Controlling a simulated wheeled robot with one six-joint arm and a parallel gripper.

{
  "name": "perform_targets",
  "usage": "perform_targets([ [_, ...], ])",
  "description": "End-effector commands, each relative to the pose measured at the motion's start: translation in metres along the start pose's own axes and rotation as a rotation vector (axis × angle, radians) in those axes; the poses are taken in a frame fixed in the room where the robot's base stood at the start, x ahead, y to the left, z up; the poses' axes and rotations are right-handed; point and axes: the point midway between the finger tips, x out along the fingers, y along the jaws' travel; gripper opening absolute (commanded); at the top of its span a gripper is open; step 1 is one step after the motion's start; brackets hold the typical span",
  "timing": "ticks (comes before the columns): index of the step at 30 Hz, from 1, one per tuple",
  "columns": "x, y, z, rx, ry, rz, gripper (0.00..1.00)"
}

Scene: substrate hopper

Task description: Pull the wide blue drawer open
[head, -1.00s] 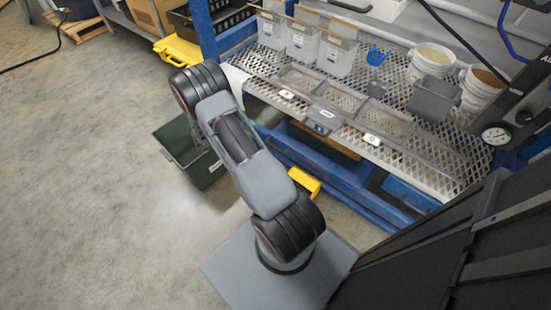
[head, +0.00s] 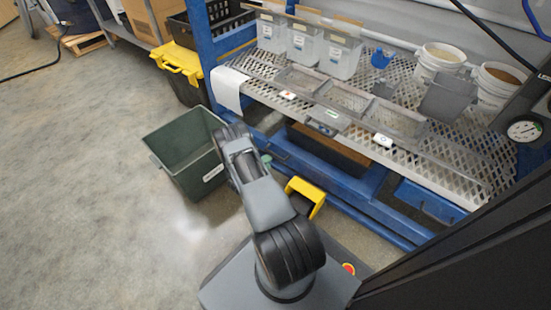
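A wide blue front (head: 318,157) sits under the mesh shelf, with a brown edge showing above it. It looks like the wide blue drawer, but its handle is not clear, and I cannot tell whether it is open at all. A smaller blue box (head: 430,202) is low at the right under the same shelf. My arm stands in the lower middle of the head view, left of and in front of the blue front.
A green bin (head: 188,150) stands on the floor left of my arm. A yellow-and-black object (head: 306,196) is close at its right. The mesh shelf (head: 455,165) holds clear bins, grey trays and white buckets (head: 437,62).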

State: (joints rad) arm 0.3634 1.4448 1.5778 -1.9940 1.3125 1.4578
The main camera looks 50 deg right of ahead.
Motion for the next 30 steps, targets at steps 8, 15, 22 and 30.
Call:
perform_targets([
  [8,0.048,-0.002,0.000,0.002,-0.001,0.002,0.39],
  [15,0.069,0.000,0.000,0.001,0.000,0.001,0.39],
  [22,0.073,0.001,-0.001,0.000,0.000,0.001,0.39],
  [30,0.073,0.001,0.000,0.000,0.000,0.001,0.30],
])
